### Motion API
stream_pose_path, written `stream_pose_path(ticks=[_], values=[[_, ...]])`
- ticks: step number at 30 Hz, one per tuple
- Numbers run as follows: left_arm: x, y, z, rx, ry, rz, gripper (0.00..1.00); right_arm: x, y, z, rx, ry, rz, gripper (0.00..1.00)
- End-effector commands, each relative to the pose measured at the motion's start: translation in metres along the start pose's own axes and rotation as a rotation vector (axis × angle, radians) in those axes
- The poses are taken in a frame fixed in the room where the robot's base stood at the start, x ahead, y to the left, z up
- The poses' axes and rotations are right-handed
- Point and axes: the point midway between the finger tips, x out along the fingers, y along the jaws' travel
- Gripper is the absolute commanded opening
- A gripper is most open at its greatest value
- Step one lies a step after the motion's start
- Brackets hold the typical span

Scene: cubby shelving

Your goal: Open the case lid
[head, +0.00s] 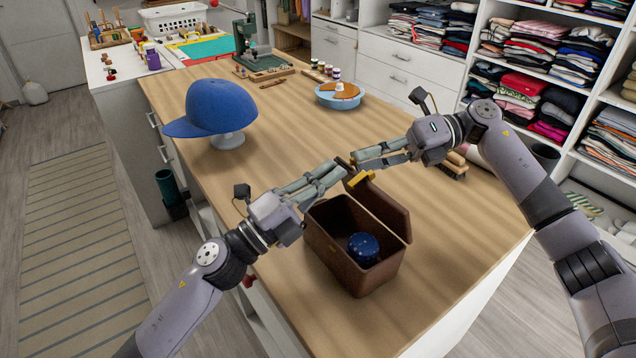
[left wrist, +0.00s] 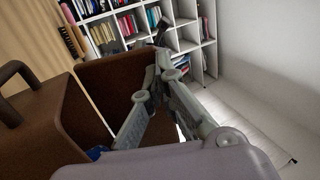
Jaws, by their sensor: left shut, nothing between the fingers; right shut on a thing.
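The brown case (head: 340,262) stands on the near part of the wooden table. Its lid (head: 384,207) is raised on the far right side, so the inside shows. A round dark blue thing (head: 363,249) lies in it. My right gripper (head: 354,163) is shut at the lid's far upper corner, by a small yellow and dark piece; the fingertips' exact hold is hard to see. My left gripper (head: 340,171) is shut and empty, reaching over the case's far end close to the right fingertips. In the left wrist view, the brown lid (left wrist: 108,82) is beside its fingers.
A blue cap on a stand (head: 214,112), a light blue bowl (head: 339,96) and a green machine (head: 256,58) stand farther back. A brush (head: 450,170) lies beyond my right gripper. The table's middle left is clear. Shelves of folded clothes (head: 540,60) line the right.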

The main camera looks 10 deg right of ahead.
Motion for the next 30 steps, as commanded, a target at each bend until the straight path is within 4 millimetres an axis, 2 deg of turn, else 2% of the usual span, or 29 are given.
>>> stream_pose_path(ticks=[1, 7, 13, 19, 20, 30], values=[[0.000, 0.001, 0.000, 0.000, 0.000, 0.000, 0.00, 0.002, -0.007, -0.005, 0.011, 0.012, -0.009, 0.00], [0.000, 0.001, 0.000, 0.000, 0.000, 0.000, 0.00, 0.002, -0.007, -0.005, 0.011, 0.012, -0.009, 0.00], [0.015, -0.001, -0.001, 0.002, 0.003, -0.002, 0.00, 0.002, -0.006, -0.005, 0.010, 0.013, -0.008, 0.00], [0.016, -0.003, -0.001, 0.001, 0.003, -0.005, 0.00, 0.005, -0.004, -0.006, 0.005, 0.018, -0.001, 0.00], [0.016, -0.003, -0.002, 0.001, 0.003, -0.005, 0.00, 0.006, -0.004, -0.006, 0.005, 0.019, -0.001, 0.12], [0.016, -0.003, -0.002, 0.001, 0.004, -0.005, 0.00, 0.005, -0.002, -0.004, 0.003, 0.014, 0.000, 0.34]])
